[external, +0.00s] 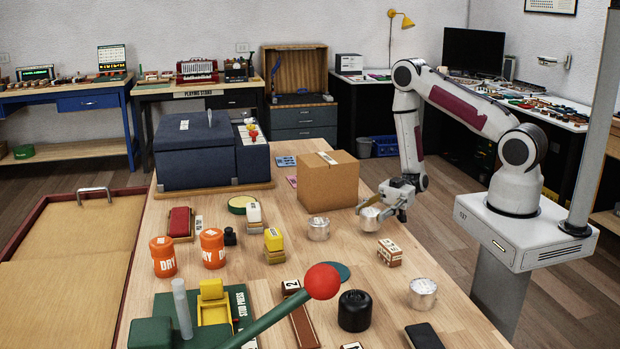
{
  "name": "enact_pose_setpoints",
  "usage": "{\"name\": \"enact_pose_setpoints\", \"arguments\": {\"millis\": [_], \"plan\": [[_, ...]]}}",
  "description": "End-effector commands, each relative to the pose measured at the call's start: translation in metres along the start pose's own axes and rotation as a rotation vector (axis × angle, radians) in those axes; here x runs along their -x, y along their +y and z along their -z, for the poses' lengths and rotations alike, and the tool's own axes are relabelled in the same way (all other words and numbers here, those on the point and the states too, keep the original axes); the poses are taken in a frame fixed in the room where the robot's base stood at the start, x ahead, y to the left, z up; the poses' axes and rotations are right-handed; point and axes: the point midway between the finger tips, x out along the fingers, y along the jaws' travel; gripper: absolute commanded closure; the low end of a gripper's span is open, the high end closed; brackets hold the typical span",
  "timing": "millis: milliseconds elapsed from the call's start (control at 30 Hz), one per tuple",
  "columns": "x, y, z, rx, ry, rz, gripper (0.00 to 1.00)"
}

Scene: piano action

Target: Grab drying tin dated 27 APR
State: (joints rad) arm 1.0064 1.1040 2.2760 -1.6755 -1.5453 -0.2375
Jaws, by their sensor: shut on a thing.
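Three small silvery round tins with pale tops are on the right part of the wooden workbench. My gripper (373,208) is shut on one tin (369,222), right of the cardboard box. I cannot tell whether this tin touches the bench or is slightly above it. A second tin (318,230) stands in front of the cardboard box. A third tin (423,294) stands nearer the camera at the right. The dates on the tins are too small to read. My fingers cover part of the held tin's upper side.
The cardboard box (328,183) stands close left of my gripper.

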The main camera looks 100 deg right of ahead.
Motion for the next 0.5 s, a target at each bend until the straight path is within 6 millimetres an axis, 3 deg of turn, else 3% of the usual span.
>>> {"name": "enact_pose_setpoints", "arguments": {"millis": [500], "plan": [[0.0,0.0,0.056,0.002,0.0,0.0,0.83]]}}
